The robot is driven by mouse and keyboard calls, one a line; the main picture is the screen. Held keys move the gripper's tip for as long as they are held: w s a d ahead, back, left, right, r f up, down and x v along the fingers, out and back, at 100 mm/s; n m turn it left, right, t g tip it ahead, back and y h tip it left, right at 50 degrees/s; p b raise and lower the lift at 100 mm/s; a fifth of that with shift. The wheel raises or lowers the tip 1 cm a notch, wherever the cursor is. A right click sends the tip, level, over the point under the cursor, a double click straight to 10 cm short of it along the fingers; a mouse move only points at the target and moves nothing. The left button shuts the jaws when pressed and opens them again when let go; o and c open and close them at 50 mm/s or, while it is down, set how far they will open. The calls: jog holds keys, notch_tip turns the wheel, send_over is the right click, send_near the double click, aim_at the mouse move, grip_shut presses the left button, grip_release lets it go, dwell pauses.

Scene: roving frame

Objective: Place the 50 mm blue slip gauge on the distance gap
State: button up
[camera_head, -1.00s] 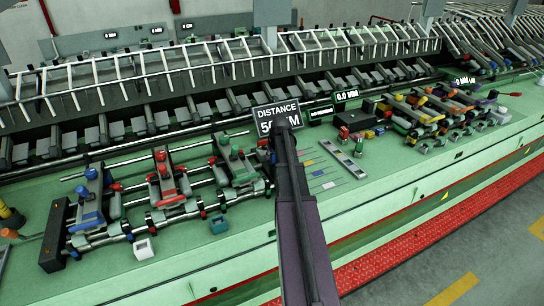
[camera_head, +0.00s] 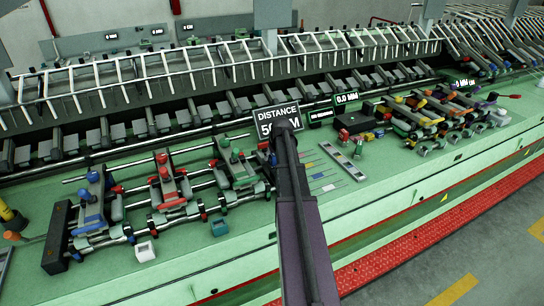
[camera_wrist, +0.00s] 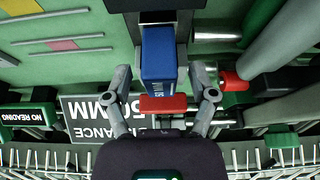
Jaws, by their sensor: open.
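The blue slip gauge (camera_wrist: 158,55) shows upright in the picture in the wrist view, with a pale label on its face. My gripper (camera_wrist: 160,72) has a finger on either side of its lower part, with gaps visible. A dark block (camera_wrist: 172,22) lies behind the gauge's upper end. I cannot tell whether the gauge rests in the distance gap. The sign reading DISTANCE and 50 MM (camera_head: 277,115) stands behind my arm in the head view, and the sign also shows upside down in the wrist view (camera_wrist: 85,112). My arm hides the gauge and gripper in the head view.
A red piece (camera_wrist: 163,104) lies between my finger links. Shafts with blue, red and green blocks (camera_head: 165,185) are at left on the green bench. Colored clamps (camera_head: 425,112) stand at right. A grey strip (camera_head: 343,161) lies right of my arm.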

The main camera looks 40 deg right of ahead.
jog(key=p+v, duration=0.9)
jog(key=v, duration=0.1)
jog(key=shift+r, duration=0.35)
jog(key=shift+s+d, duration=0.1)
jog(key=shift+s, duration=0.1)
dwell(0.6)
